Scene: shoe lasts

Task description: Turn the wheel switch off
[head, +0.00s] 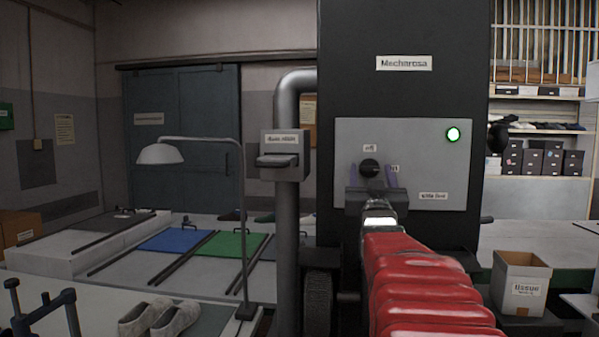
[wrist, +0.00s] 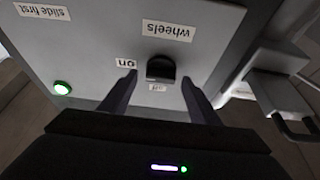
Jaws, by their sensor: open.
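The wheel switch is a round black knob (head: 369,167) on a grey panel (head: 425,150) under the "Mecharosa" sign. An "off" label stands above it and an "on" label, partly hidden, to its right. In the wrist view, seen upside down, the knob (wrist: 161,69) is near the "wheels" label (wrist: 168,30), with "on" to its left and "off" below. I cannot tell which label it points to. My gripper (head: 377,178) is open in front of the panel; in the wrist view (wrist: 159,84) its fingers flank the knob with gaps on both sides.
A lit green lamp (head: 453,134) is on the panel's upper right, with a "slide first" label (wrist: 45,11) in the wrist view. A grey box with a lever (head: 283,155) is on the pipe at left.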

